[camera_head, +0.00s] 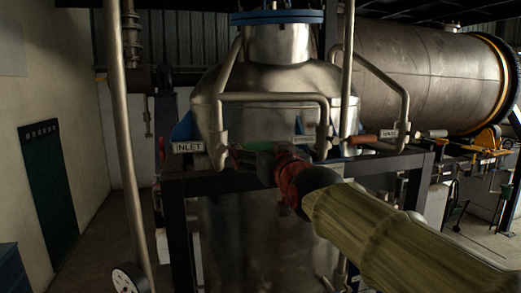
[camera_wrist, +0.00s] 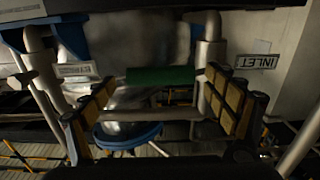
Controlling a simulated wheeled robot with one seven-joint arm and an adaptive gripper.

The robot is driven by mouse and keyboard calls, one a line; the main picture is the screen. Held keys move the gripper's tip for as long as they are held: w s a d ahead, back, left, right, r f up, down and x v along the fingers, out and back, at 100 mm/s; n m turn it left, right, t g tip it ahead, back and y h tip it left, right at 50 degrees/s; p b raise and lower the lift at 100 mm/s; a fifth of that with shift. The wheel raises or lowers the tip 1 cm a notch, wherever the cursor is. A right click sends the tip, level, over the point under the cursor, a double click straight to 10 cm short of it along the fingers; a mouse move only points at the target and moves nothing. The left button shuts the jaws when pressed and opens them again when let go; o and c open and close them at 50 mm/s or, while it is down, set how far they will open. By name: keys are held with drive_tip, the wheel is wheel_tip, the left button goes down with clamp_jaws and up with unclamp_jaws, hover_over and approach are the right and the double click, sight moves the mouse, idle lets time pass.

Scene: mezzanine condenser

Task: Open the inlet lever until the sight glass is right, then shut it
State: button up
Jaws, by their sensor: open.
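The INLET sign (camera_head: 188,147) is on the frame rail left of the steel vessel (camera_head: 265,110); it also shows upside down at the right of the wrist view (camera_wrist: 257,62). A green lever handle (camera_wrist: 160,75) lies crosswise ahead of my gripper, between the two fingers in the picture; I take it as the inlet lever. My gripper (camera_wrist: 162,103) is open, its padded fingers apart. In the head view my gripper (camera_head: 258,163) is in front of the vessel, right of the INLET sign, and hides most of the lever. Contact cannot be told. I cannot make out the sight glass.
A second sign (camera_head: 303,139) and a third sign (camera_head: 396,134) with an orange-brown handle (camera_head: 361,139) are right of my gripper. Steel pipes (camera_head: 221,130) and the dark frame rail (camera_head: 190,185) are close by. A round dial (camera_head: 128,279) is at lower left.

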drive_tip(key=shift+w+a, duration=0.15)
drive_tip(key=shift+w, duration=0.2)
drive_tip(key=shift+c, duration=0.3)
drive_tip(key=shift+s, duration=0.1)
drive_tip(key=c, duration=1.5)
drive_tip(key=shift+c, duration=0.3)
drive_tip(key=shift+f, duration=0.1)
